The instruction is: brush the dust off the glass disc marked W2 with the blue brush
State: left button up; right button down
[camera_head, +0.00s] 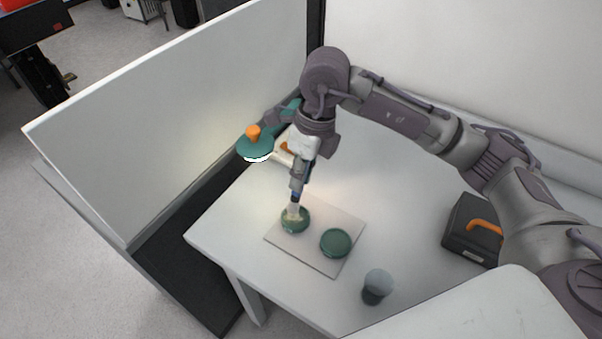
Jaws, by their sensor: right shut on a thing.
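My right gripper (298,178) points down over the table and is shut on the blue brush (296,195). The brush's pale bristles (293,211) are at the left glass disc (299,226), seemingly touching it, and cover part of its top. A second, darker green disc (335,243) lies to its right. Both discs are on a pale square mat (322,265). No W2 marking can be read on either disc, and dust is too small to tell. My left gripper is not in view.
A teal lamp-like head with an orange knob (253,132) is left of my right gripper. A glass-like round piece (378,282) stands near the table's front edge. A black case with an orange handle (465,225) is at the right. A partition (180,110) borders the left.

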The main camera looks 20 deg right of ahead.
jog(key=shift+f, duration=0.3)
jog(key=shift+s+b, duration=0.1)
jog(key=shift+b, duration=0.2)
jog(key=shift+s, duration=0.3)
jog(key=shift+s+f+b, duration=0.1)
jog(key=shift+s+b, duration=0.2)
jog(key=shift+b, duration=0.05)
jog(key=shift+s+b, duration=0.3)
jog(key=shift+s, duration=0.45)
jog(key=shift+r, duration=0.2)
jog(key=shift+r, duration=0.45)
jog(key=shift+w, duration=0.1)
